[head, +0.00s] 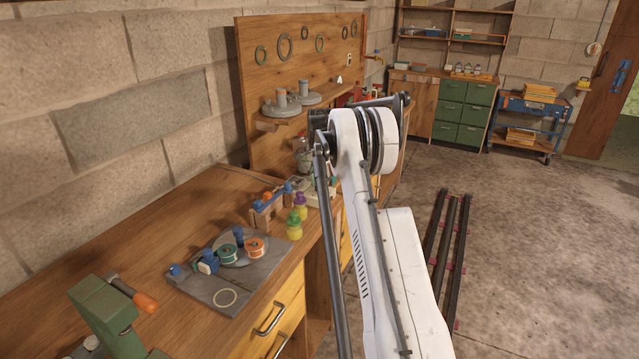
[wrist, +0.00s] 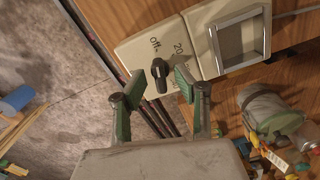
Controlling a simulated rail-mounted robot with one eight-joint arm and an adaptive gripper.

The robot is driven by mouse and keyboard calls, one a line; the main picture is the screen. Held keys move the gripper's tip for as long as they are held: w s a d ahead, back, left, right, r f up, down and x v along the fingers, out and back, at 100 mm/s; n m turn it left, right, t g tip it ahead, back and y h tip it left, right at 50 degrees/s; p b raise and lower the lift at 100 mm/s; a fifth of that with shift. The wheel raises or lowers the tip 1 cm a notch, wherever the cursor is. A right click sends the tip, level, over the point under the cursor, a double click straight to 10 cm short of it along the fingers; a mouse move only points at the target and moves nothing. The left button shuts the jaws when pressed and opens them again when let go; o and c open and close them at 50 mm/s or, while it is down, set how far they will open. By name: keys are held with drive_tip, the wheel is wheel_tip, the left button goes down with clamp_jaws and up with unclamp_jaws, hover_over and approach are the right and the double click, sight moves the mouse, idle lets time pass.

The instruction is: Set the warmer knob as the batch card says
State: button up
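In the wrist view a cream warmer panel (wrist: 134,47) carries printed marks "off" and "20". Other dial marks are hidden or out of view. In the head view my arm hides the gripper and most of the warmer area. I cannot make out a readable batch card in either view.
A glass jar with a grey top (wrist: 268,112) stands near the warmer. On the bench are a grey tray (head: 220,304) with spools, yellow-green bottles (head: 294,228) and a green clamp (head: 103,310). Dark rails (head: 452,250) run along the clear floor at right.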

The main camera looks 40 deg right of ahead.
clamp_jaws()
drive_tip(key=shift+m, duration=0.3)
drive_tip(key=m+b, duration=0.3)
drive_tip(key=m, duration=0.1)
drive_tip(key=m+b, duration=0.1)
drive_tip(key=m, duration=0.4)
idle(0.6)
unclamp_jaws()
